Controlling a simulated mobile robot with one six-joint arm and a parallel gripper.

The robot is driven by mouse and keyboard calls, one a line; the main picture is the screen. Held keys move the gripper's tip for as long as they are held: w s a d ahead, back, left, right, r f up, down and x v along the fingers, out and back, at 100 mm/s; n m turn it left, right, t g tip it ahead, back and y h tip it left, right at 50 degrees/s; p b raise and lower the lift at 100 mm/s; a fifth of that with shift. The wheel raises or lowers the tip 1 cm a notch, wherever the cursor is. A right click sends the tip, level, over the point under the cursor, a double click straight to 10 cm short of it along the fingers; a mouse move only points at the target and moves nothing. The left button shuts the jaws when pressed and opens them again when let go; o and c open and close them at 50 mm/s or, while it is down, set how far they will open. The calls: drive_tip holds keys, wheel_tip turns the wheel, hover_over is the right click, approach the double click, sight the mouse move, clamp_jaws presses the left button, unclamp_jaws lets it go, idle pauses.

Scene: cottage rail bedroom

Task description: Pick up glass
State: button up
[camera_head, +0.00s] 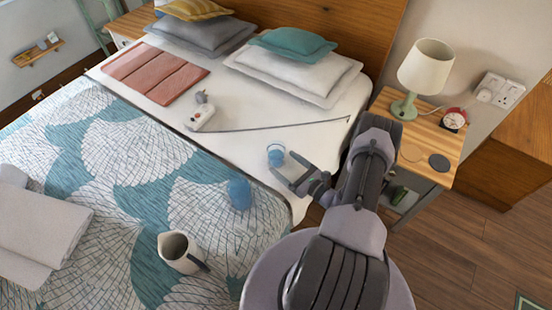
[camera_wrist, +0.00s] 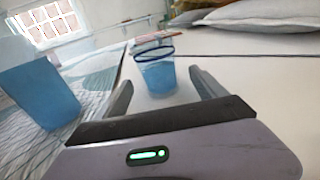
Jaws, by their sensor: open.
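A clear glass with a blue rim and bluish lower part (camera_head: 276,155) stands upright on the white sheet near the bed's right edge. In the wrist view the glass (camera_wrist: 158,76) is ahead, in the gap between my fingers. My gripper (camera_head: 282,163) is open, with its fingertips close to the glass. I cannot tell whether they touch it. My fingers also show in the wrist view (camera_wrist: 160,85), one on each side of the glass. A solid blue cup (camera_head: 239,194) stands on the patterned duvet, and shows large at the left of the wrist view (camera_wrist: 40,92).
A white jug (camera_head: 178,252) stands on the duvet. A white device (camera_head: 202,116) and a thin dark stick (camera_head: 285,126) lie on the sheet. The nightstand (camera_head: 436,172) at right holds a lamp (camera_head: 424,70) and a red clock (camera_head: 453,119). Pillows (camera_head: 295,73) lie at the headboard.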

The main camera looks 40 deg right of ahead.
sight(282, 161)
drive_tip(key=w, duration=0.1)
drive_tip(key=w+b, duration=0.1)
drive_tip(key=w, duration=0.3)
drive_tip(key=shift+a+b, duration=0.3)
drive_tip(key=shift+a, duration=0.1)
drive_tip(key=c, duration=1.7)
drive_tip(key=shift+r, duration=0.1)
drive_tip(key=shift+c, duration=0.2)
